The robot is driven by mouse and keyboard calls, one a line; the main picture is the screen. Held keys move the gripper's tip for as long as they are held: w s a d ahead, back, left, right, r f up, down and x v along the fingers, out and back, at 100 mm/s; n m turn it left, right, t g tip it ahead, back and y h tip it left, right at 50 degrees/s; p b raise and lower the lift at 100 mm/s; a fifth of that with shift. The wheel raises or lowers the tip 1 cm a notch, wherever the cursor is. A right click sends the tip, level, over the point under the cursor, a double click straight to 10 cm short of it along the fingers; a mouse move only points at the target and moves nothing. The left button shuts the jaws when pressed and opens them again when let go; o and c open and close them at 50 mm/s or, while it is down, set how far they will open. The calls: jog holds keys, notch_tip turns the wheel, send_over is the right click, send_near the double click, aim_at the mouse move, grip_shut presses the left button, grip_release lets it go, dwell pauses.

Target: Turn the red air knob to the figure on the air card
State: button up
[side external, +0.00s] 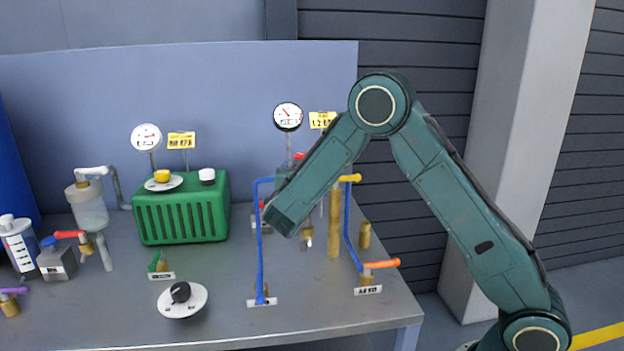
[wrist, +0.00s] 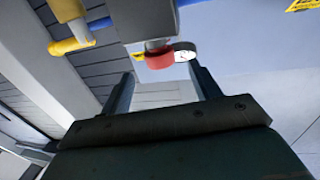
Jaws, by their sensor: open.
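The red air knob (wrist: 158,57) shows in the wrist view under a grey-blue body, beyond my fingertips and roughly between them. In the side external view a bit of red (side external: 300,156) below the round gauge (side external: 288,117) looks like the same knob, partly hidden by my arm. The yellow air card (side external: 322,120) stands right of that gauge and seems to read 1.2 BAR, though the print is small. My gripper (wrist: 162,75) is open and empty, with a finger on each side. In the side external view its fingers are hidden behind my forearm.
Blue pipes (side external: 261,240) and a brass post (side external: 334,225) stand close around my forearm. An orange-handled valve (side external: 380,265) is at the bench's right edge. A green ribbed unit (side external: 180,212) stands left, with a black-and-white dial (side external: 182,299) in front.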

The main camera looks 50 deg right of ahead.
aim_at(302, 156)
jog(key=x, duration=0.9)
jog(key=shift+d, duration=0.15)
jog(key=shift+c, duration=0.2)
jog(key=shift+w, duration=0.1)
jog(key=c, duration=0.9)
